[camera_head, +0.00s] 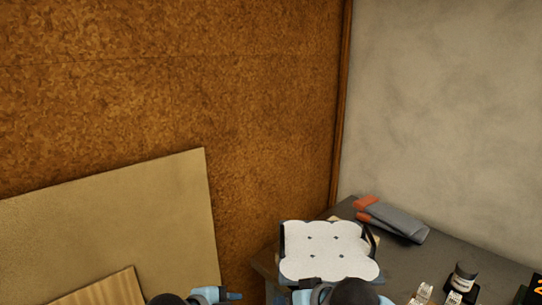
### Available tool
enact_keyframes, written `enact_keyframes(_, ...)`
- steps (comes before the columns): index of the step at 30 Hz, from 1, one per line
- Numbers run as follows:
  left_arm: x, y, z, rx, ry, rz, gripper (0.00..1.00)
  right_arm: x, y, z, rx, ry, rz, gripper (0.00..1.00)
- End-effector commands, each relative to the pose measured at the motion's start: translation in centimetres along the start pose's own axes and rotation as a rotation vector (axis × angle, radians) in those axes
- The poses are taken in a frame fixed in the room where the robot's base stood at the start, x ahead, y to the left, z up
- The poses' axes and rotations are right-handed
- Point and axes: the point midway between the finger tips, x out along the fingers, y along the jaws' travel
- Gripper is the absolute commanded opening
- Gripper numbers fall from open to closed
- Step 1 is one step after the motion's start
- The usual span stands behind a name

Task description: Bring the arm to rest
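My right gripper (328,232) is at the bottom, right of centre, in front of the dark table. Its pale, wavy-edged body faces the camera, with a dark finger at each side; the fingers stand wide apart, and I see nothing held between them. Of my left arm only a dark joint and a light blue part show at the bottom edge, left of centre. The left gripper itself is not in view. No leaded panel can be made out.
The dark table (400,262) stands in the right corner. On it lie a grey tool with orange ends (398,220), a small dark jar (464,276) and small pale items (422,294). Large tan boards (120,220) lean against the brown wall at left.

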Motion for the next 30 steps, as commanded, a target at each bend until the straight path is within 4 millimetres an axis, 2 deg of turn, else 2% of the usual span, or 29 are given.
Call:
enact_keyframes(5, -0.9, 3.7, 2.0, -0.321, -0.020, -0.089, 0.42, -0.1, 1.5, 3.5, 0.022, 0.112, -0.003, 0.42)
enact_keyframes(11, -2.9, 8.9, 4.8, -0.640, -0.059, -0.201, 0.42, -1.4, 4.4, 9.1, 0.008, 0.221, 0.082, 0.42)
enact_keyframes(14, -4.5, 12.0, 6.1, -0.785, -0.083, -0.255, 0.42, -2.8, 5.9, 12.6, -0.014, 0.256, 0.150, 0.42)
enact_keyframes(21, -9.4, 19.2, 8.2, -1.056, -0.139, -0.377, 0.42, -7.6, 8.5, 21.6, -0.116, 0.274, 0.334, 0.42)
enact_keyframes(25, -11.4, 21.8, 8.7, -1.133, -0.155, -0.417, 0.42, -9.7, 9.2, 24.9, -0.169, 0.262, 0.399, 0.42)
enact_keyframes(30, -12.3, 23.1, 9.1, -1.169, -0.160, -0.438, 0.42, -10.8, 9.5, 26.6, -0.201, 0.255, 0.431, 0.42)
